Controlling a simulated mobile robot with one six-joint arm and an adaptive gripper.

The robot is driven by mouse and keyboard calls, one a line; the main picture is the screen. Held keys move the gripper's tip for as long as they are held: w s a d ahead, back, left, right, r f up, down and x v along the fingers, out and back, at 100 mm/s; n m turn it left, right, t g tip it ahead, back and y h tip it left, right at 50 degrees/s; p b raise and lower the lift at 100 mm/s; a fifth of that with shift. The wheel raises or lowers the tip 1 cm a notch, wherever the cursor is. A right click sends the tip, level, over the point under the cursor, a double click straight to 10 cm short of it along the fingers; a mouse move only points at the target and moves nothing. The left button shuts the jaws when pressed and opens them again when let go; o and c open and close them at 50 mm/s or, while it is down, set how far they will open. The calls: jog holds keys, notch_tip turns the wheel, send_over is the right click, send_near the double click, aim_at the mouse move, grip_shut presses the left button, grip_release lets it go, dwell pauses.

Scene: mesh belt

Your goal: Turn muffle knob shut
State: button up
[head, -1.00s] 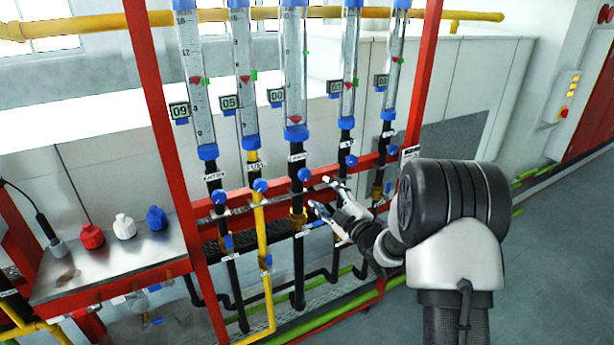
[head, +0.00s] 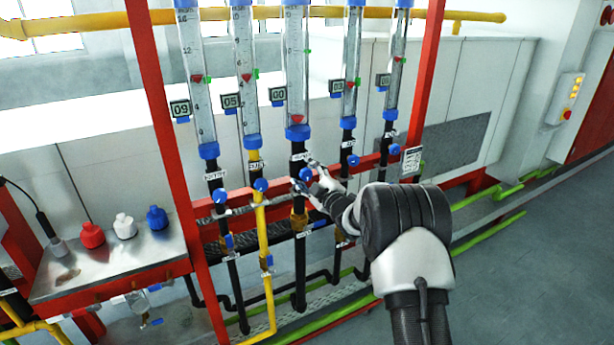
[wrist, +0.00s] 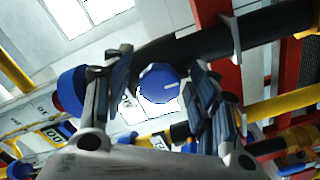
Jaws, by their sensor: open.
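The middle flow tube (head: 296,70) has a blue round knob (head: 305,175) on the black pipe below it. A small white label (head: 301,156) sits just above this knob, too small to read surely. My gripper (head: 304,172) is open, with one finger above and one below the knob in the head view. In the wrist view the blue knob (wrist: 160,84) with a short white mark lies between the two spread fingers (wrist: 160,76). I cannot tell whether either finger touches it. The tube's red float (head: 297,119) sits near the bottom, beside a display (head: 278,94) reading 00.
Other blue knobs sit on both sides: on the yellow pipe (head: 261,184), at the far left (head: 220,195) and to the right (head: 352,160). A red crossbar (head: 372,162) runs behind the pipes. A metal tray (head: 110,262) with red, white and blue caps stands left.

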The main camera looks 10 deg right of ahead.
jog(key=shift+c, duration=0.5)
jog(key=c, duration=1)
